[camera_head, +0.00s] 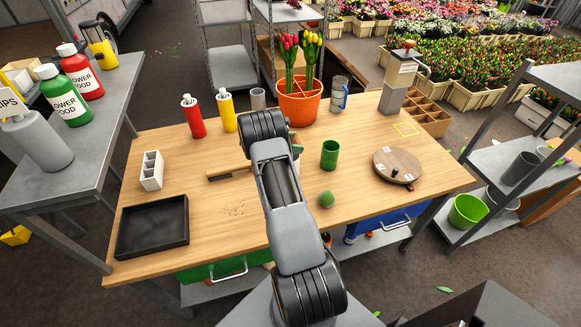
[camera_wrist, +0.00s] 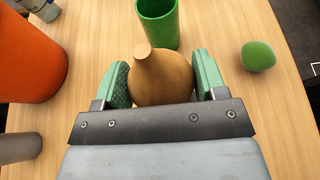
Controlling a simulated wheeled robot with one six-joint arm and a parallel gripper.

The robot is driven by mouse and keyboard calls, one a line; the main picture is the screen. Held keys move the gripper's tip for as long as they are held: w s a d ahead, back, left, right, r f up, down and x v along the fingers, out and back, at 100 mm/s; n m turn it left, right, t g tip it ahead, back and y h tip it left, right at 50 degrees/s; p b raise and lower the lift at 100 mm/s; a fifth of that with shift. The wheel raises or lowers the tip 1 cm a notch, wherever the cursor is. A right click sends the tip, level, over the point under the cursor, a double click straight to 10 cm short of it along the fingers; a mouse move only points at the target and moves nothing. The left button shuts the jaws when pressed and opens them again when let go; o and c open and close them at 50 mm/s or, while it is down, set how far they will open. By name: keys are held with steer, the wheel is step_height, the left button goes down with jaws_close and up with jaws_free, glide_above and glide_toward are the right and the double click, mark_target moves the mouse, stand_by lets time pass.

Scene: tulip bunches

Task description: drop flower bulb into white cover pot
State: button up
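The brown flower bulb (camera_wrist: 163,80) sits between the two green finger pads of my gripper (camera_wrist: 162,78) in the wrist view, with its pointed neck showing. Both pads appear to touch its sides. In the head view my arm crosses the table and covers most of the gripper and the bulb. I cannot make out a plain white cover pot on the table; it may be hidden behind my arm. A green cup (camera_head: 330,154) stands empty just right of the gripper and also shows ahead of the bulb in the wrist view (camera_wrist: 160,22).
An orange pot with tulips (camera_head: 298,107) stands behind the gripper. A green ball (camera_head: 326,198) lies in front of the cup. A round wooden board (camera_head: 398,164) is at right, a black tray (camera_head: 152,227) and white divided block (camera_head: 151,170) at left. Bottles (camera_head: 192,116) stand at the back left.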

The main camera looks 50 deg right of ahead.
steer(key=o, duration=0.5)
steer(key=b+v, duration=0.3)
steer(key=v, duration=1.1)
steer(key=shift+s, duration=0.1)
